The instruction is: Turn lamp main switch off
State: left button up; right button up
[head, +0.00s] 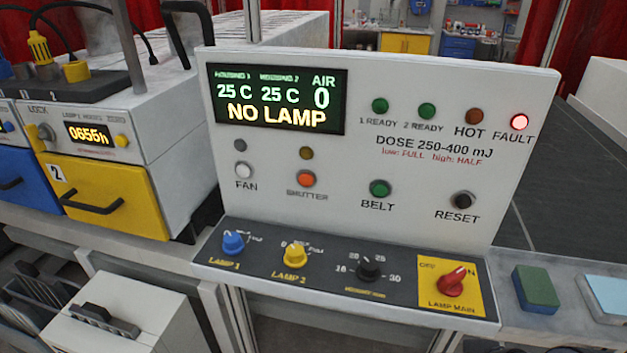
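The lamp main switch (453,282) is a red rotary knob on a yellow plate (470,302) at the right end of the dark lower strip of the control panel (400,200). Its plate is labelled LAMP MAIN, with OFF at the upper left and ON at the upper right, partly covered by the knob. The knob's pointer tilts toward the upper right, the ON side. The display (277,101) reads NO LAMP with AIR 0, and the red FAULT light (519,122) is lit. Neither of my grippers is in the head view.
On the same strip are the blue lamp 1 knob (233,243), yellow lamp 2 knob (295,254) and a black dial (368,268). A yellow drawer (105,197) stands left. The space before the switch is clear.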

aim_at(449, 285)
jog(key=l+z, duration=0.15)
jog(key=z, duration=0.95)
